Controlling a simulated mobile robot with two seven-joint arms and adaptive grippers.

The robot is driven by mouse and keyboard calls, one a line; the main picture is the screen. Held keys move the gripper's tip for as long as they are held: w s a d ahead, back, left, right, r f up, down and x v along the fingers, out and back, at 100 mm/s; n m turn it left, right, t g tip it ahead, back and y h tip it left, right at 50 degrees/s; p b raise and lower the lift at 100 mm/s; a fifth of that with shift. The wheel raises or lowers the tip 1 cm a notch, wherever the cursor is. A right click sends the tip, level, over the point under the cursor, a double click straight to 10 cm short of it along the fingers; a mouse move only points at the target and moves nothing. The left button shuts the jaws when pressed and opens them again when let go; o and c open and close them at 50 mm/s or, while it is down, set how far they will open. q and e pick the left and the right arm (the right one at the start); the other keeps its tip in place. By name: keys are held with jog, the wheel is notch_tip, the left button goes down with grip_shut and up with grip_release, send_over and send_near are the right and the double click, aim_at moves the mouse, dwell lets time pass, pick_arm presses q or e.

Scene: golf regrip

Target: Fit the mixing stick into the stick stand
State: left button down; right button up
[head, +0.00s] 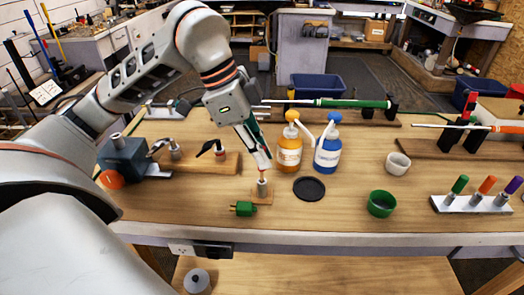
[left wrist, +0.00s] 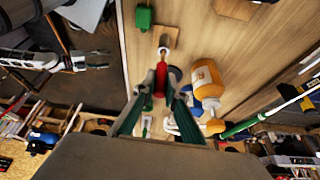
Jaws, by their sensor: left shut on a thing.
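My left gripper (head: 259,158) is shut on the mixing stick, above the small stand near the table's front. In the left wrist view, the left gripper (left wrist: 160,95) has its fingers around the stick's red part (left wrist: 161,78). The stick's pale lower end (head: 263,173) points down at the stick stand (head: 262,188), a metal socket on a small wooden base. The stand's base also shows in the left wrist view (left wrist: 166,34). I cannot tell whether the tip is inside the socket or just above it. My right gripper (left wrist: 95,60) shows at the left, empty, fingers apart.
A green plug (head: 244,209) lies just left of the stand. An orange bottle (head: 289,154) and a blue bottle (head: 327,155) stand behind to the right.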

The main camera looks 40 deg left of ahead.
pick_arm(q)
jog(key=shift+f, duration=0.25)
jog(key=c, duration=2)
grip_release()
jog(key=v, duration=1.2)
